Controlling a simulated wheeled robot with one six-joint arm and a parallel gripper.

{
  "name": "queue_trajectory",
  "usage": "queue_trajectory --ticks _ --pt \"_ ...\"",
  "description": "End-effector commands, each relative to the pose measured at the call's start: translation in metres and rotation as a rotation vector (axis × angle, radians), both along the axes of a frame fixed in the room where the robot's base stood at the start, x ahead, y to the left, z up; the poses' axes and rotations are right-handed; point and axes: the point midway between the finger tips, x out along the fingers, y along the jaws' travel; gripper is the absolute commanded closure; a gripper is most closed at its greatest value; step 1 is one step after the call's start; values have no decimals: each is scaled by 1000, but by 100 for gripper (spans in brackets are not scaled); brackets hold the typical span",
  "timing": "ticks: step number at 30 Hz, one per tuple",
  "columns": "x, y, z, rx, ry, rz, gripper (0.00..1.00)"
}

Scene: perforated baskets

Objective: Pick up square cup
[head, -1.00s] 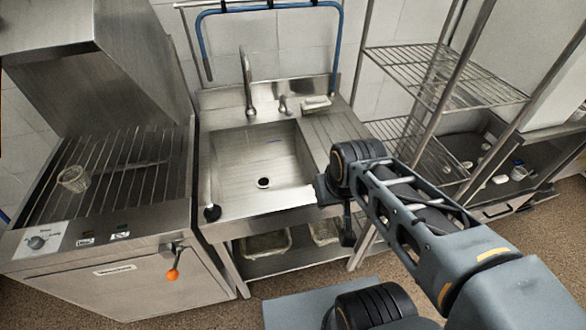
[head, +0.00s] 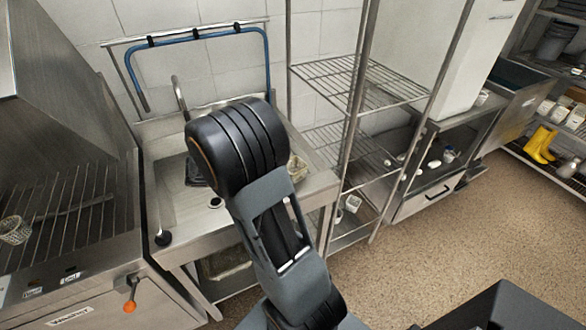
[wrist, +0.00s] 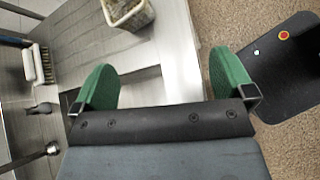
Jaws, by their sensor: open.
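A pale, square-rimmed container (wrist: 128,14) with a mottled brownish inside shows at the top edge of the wrist view, partly cut off. It may be the square cup; I cannot be sure. In the head view a pale container (head: 297,167), probably the same one, stands on the sink's right side, partly hidden by my arm. My gripper (wrist: 163,62) has its green fingers spread apart with nothing between them. In the wrist view the container lies beyond the fingertips, between them and apart from them. In the head view my arm hides the fingers.
A wire-mesh cup (head: 15,230) stands on the grill at left. A wire shelf rack (head: 360,85) stands close at right. A small white cup (head: 353,203) is low on the rack. Open floor lies right.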

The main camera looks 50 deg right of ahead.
Motion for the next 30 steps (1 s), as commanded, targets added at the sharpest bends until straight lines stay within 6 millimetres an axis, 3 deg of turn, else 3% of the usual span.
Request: queue_trajectory --ticks 3,9,21,30 --pt "16 -22 -12 -84 155 101 0" --pt "30 -44 -25 -161 293 199 0" --pt "20 -105 -52 -175 322 217 0" --pt "16 -123 -60 -174 319 219 0"
